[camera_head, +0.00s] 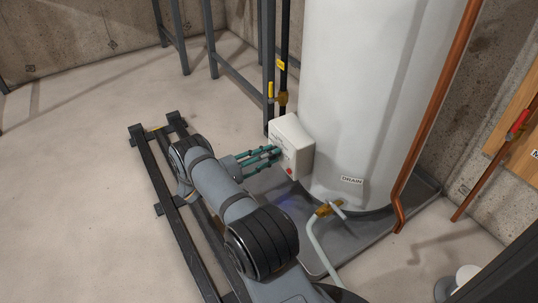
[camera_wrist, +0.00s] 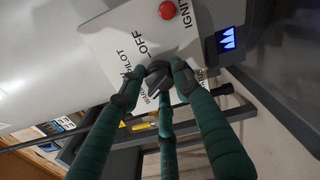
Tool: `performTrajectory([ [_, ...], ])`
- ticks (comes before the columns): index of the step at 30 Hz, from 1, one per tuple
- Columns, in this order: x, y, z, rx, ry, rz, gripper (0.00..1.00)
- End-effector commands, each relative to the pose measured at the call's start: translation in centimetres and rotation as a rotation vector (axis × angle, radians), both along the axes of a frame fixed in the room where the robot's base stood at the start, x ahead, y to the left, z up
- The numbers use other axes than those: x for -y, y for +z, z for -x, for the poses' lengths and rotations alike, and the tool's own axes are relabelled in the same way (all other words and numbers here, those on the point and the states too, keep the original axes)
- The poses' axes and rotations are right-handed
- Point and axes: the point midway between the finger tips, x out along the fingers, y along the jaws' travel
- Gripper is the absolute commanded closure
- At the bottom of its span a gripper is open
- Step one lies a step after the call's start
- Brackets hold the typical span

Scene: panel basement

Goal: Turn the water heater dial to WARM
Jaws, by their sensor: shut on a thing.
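The water heater's white control box (camera_head: 293,133) is on the lower front of the white tank (camera_head: 365,85). In the wrist view its panel (camera_wrist: 108,38) carries a dark dial (camera_wrist: 157,72) with OFF and PILOT printed near it. Another label, partly hidden by a finger, begins like WARM. My gripper (camera_head: 277,154) reaches the box from the left in the head view. In the wrist view my gripper (camera_wrist: 156,78) is shut on the dial, its green dark-tipped fingers on either side of it. The dial's exact pointing is hard to tell.
A red button (camera_wrist: 167,10) by an IGNITE-like label and a window with a blue flame (camera_wrist: 227,38) are near the dial. Below are a DRAIN label (camera_head: 352,180) and a brass valve (camera_head: 329,208). A copper pipe (camera_head: 436,125) runs right of the tank.

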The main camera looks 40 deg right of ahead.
Motion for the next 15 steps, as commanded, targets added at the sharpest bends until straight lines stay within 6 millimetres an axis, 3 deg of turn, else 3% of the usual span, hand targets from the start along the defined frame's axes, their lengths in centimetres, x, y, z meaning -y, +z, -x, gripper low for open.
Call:
performTrajectory([
  [15,-0.07,-0.03,-0.05,-0.139,0.002,-0.02,0.94],
])
